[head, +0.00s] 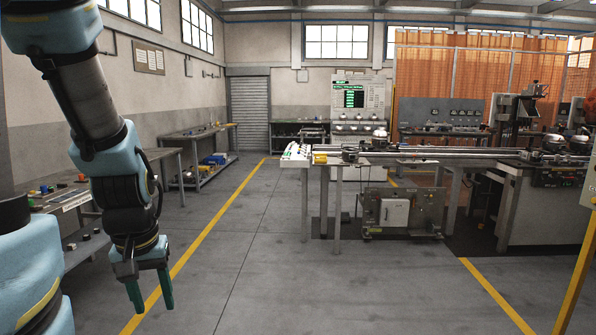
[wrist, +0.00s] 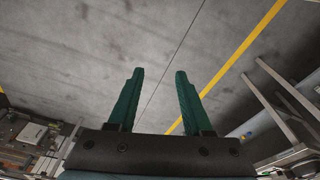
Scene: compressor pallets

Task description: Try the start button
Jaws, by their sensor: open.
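My gripper (head: 150,292) hangs at the lower left of the head view with its two green fingers apart and nothing between them. In the wrist view the open fingers (wrist: 158,75) point over bare grey floor. I cannot make out a start button for certain. A white sloped panel (head: 296,152) with small dark and green marks stands at the left end of the conveyor line (head: 420,153), well away from my gripper. A display board (head: 358,100) with green lit fields stands behind it.
A workbench (head: 165,153) with small coloured items runs along the left, close to my arm. A wheeled unit with a white box (head: 395,213) stands under the conveyor. A yellow post (head: 577,270) is at the right edge. The floor (head: 300,285) ahead is clear.

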